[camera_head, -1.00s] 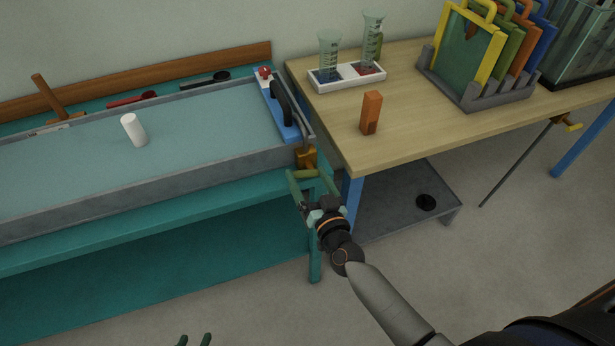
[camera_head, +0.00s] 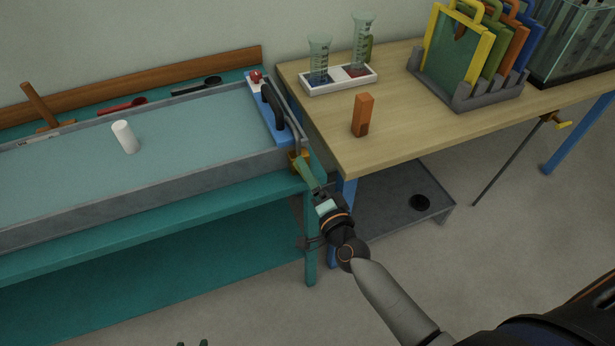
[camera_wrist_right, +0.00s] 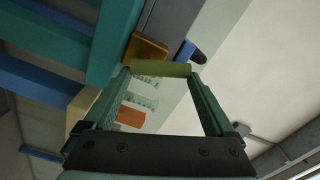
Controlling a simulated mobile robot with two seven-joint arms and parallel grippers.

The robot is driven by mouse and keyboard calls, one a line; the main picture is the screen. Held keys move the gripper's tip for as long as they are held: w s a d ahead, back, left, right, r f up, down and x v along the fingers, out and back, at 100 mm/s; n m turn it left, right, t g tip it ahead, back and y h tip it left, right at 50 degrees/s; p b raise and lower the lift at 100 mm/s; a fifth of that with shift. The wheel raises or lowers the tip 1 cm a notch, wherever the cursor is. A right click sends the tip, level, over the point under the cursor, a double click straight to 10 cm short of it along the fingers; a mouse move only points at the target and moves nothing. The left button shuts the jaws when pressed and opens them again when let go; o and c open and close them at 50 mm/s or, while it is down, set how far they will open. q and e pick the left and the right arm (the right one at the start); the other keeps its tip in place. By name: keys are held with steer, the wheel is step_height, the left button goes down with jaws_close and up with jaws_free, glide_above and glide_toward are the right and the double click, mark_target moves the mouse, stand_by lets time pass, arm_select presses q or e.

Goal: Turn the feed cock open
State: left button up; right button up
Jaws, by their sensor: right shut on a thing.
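The feed cock's brass-coloured body (camera_head: 298,157) is at the right end of the grey flume trough. It also shows in the right wrist view (camera_wrist_right: 146,50). Its olive-green handle (camera_wrist_right: 160,68) lies crosswise between my right fingertips in the wrist view, one finger against each end. My right gripper (camera_head: 304,170) is shut on this handle. In the head view its fingers overlap almost edge-on and largely hide the handle. Only the two fingertips of my left gripper (camera_head: 192,343) show at the bottom edge of the head view, apart, with nothing visible between them.
The flume trough (camera_head: 150,190) stands on a teal bench, with a white cylinder (camera_head: 125,137) and a blue plate with a black handle (camera_head: 272,110). The wooden table (camera_head: 420,140) beside it carries an orange block (camera_head: 362,114), a white tray (camera_head: 338,80) and a bag rack. A blue leg is close by.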

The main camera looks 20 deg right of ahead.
steer(key=shift+d+f+m, duration=0.1)
steer(key=shift+d+m, duration=0.15)
steer(key=shift+m, duration=0.95)
steer(key=o, duration=1.1)
steer(key=shift+c, duration=0.2)
steer(key=shift+s, duration=0.15)
steer(key=s+b, duration=0.1)
steer(key=s, duration=1.1)
steer(key=shift+s+d, duration=0.15)
steer(key=shift+d, duration=0.1)
steer(key=s+a+f+n+g+y+p, duration=0.1)
steer(key=s+f+n+g, duration=0.7)
steer(key=n, duration=1)
steer(key=s+a+f+p, duration=0.1)
steer(key=s+f+p, duration=0.1)
steer(key=s+f, duration=0.1)
steer(key=shift+s+a+f+g+y+p, duration=0.15)
steer(key=shift+a+f+g+y+p, duration=0.2)
steer(key=shift+f, duration=0.3)
